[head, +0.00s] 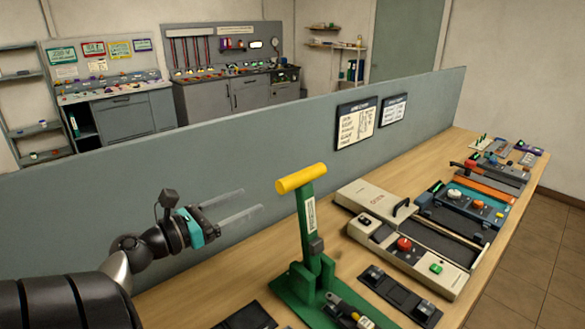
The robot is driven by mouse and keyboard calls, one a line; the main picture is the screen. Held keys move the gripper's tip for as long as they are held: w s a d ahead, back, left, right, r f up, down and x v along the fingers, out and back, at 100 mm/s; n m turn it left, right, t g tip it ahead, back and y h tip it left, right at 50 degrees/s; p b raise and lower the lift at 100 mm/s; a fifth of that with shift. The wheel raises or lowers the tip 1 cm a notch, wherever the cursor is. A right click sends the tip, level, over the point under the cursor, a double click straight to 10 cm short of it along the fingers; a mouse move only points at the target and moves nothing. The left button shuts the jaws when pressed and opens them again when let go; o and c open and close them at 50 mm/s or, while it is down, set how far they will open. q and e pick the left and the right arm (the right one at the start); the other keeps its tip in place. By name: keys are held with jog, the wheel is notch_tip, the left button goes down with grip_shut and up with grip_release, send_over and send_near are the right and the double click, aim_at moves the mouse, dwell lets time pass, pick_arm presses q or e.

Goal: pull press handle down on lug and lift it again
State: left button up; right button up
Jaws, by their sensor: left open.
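The green press (317,270) stands on the wooden bench, with its lever upright. The lever ends in a yellow press handle (301,178) at the top. A small dark part with a copper-coloured piece lies at the press's base, where the lug (349,311) seems to be; it is too small to tell clearly. My left gripper (239,212) is open and empty, left of the yellow handle and a little lower in the picture, apart from it. Its clear fingers point right toward the lever. My right gripper is not in view.
A beige case (410,242) with red and green buttons lies right of the press. A black tray (399,295) lies in front of it. More devices line the bench to the far right. A grey partition (255,148) runs behind the bench.

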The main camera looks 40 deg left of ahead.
pick_arm(q)
send_near(298, 180)
jog(key=shift+w+a+f+b, duration=0.4)
jog(key=shift+w+a+b, duration=0.1)
jog(key=shift+w, duration=0.15)
jog(key=w, duration=0.4)
jog(key=w+b, duration=0.1)
jog(key=w, duration=0.3)
jog(key=shift+w+d, duration=0.25)
jog(key=shift+w, duration=0.15)
jog(key=shift+w+f, duration=0.1)
jog(key=shift+w, duration=0.5)
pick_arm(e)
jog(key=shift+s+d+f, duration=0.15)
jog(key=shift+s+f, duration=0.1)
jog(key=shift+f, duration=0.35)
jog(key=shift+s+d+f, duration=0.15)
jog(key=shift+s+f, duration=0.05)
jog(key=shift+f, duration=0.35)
pick_arm(q)
jog(key=c, duration=0.6)
jog(key=shift+d, duration=0.1)
grip_shut()
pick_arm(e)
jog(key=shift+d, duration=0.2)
